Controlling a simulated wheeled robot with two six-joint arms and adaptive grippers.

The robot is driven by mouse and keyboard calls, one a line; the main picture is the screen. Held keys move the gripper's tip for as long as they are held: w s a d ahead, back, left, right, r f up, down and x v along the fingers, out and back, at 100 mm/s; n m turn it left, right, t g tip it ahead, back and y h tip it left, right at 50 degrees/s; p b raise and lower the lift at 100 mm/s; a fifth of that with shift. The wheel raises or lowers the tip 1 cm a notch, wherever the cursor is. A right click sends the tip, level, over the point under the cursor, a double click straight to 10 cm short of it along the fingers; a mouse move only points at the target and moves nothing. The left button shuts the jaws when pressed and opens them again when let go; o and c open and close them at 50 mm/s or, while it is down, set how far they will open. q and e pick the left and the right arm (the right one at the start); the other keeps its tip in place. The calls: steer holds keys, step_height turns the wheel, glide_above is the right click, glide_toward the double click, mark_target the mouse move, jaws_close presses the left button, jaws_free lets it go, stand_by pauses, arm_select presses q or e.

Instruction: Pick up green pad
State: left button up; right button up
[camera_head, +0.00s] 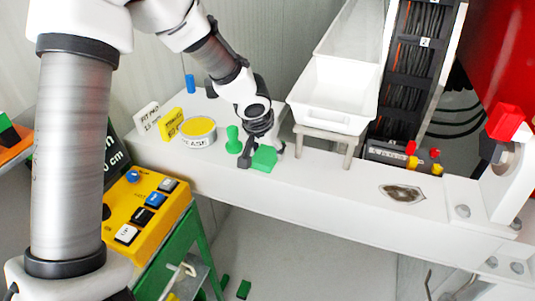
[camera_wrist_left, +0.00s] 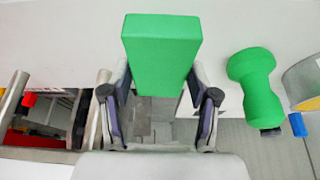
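The green pad (camera_head: 264,158) is a plain green block at the front edge of the white beam top in the head view. In the left wrist view the green pad (camera_wrist_left: 161,50) sits between the fingertips, its sides against both fingers. My left gripper (camera_head: 260,140) reaches down to it from above and looks shut on it; its fingers also show in the left wrist view (camera_wrist_left: 160,88). I cannot tell whether the pad touches the beam. My right gripper is not in view.
A green waisted piece (camera_head: 233,140) stands just left of the pad, with a round yellow-topped grease tin (camera_head: 198,134) beyond it. A white bin (camera_head: 334,94) on a stand is close on the right.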

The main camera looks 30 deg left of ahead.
mark_target(267, 151)
arm_select(q)
steer(key=shift+c, duration=0.3)
steer(key=shift+w+r, duration=0.15)
steer(key=shift+r, duration=0.35)
step_height(267, 151, up, 2)
steer(key=shift+a+r+p, duration=0.1)
steer(key=shift+r+p, duration=0.15)
steer(key=shift+p, duration=0.2)
steer(key=s+d, duration=0.4)
steer(key=s, duration=0.3)
steer(key=s+d+r, duration=0.1)
steer(key=s+d, duration=0.2)
steer(key=s, duration=0.4)
steer(key=shift+d, duration=0.4)
